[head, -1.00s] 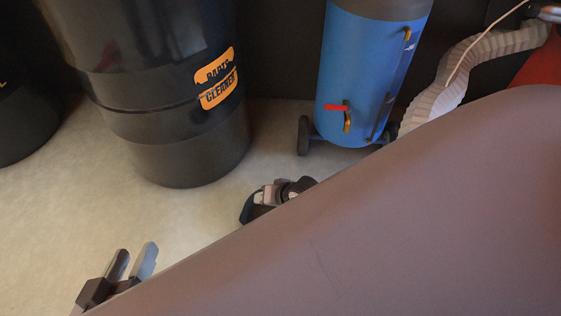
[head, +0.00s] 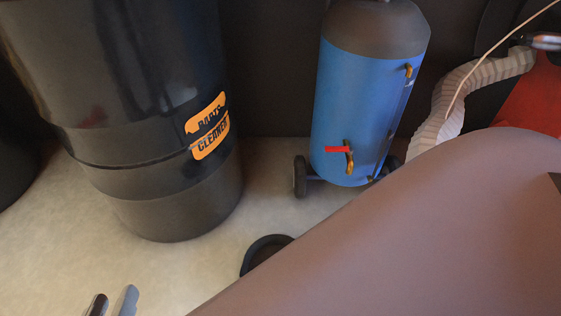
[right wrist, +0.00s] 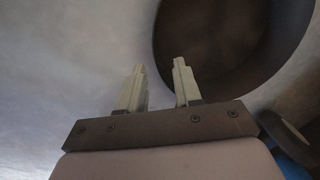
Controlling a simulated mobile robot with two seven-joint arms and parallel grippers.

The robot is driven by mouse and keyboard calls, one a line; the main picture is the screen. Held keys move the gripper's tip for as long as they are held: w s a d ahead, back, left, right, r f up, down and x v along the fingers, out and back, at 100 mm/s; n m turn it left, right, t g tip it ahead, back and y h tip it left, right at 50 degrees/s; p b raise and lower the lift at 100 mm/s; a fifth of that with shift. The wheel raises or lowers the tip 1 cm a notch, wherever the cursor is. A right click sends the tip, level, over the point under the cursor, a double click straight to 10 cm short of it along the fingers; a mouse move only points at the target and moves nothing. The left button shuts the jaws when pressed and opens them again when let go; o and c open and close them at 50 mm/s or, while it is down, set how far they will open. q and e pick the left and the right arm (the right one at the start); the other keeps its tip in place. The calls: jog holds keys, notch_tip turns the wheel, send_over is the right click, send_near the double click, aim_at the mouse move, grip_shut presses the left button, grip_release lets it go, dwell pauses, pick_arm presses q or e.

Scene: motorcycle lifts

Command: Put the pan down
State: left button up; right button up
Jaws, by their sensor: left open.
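The dark round pan (head: 264,251) appears to lie on the pale floor in the head view, in front of the black drum and the blue tank. A large mauve surface hides its near part. A big dark round hollow, which looks like the pan (right wrist: 225,40), fills the upper right of the right wrist view. My right gripper (right wrist: 157,68) has its fingers apart, with nothing between them, just beside the pan's rim. The head view does not show it. My left gripper (head: 113,300) is open and empty at the bottom left edge, apart from the pan.
A black drum with an orange "parts cleaner" label (head: 150,120) stands behind the pan at left. A blue tank (head: 355,110) on wheels stands at the back, with a pale ribbed hose (head: 455,103) and a red object (head: 532,93) farther right. Bare floor lies at left.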

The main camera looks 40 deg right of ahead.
jog(key=shift+w+d+f+b, duration=0.1)
jog(key=shift+w+f+b, duration=0.1)
jog(key=shift+f+b, duration=0.8)
jog(key=shift+w+d+f+b, duration=0.1)
jog(key=shift+w+f+b, duration=0.05)
jog(key=shift+f+b, duration=0.8)
jog(key=shift+w+f+b, duration=0.1)
jog(key=shift+f+b, duration=0.5)
pick_arm(q)
jog(key=a+m+t, duration=0.1)
jog(key=s+a+t+y, duration=0.1)
jog(key=a, duration=0.1)
jog(key=shift+a+r+m, duration=0.1)
jog(key=shift+m, duration=0.3)
pick_arm(e)
jog(key=shift+f, duration=0.1)
jog(key=shift+f, duration=0.15)
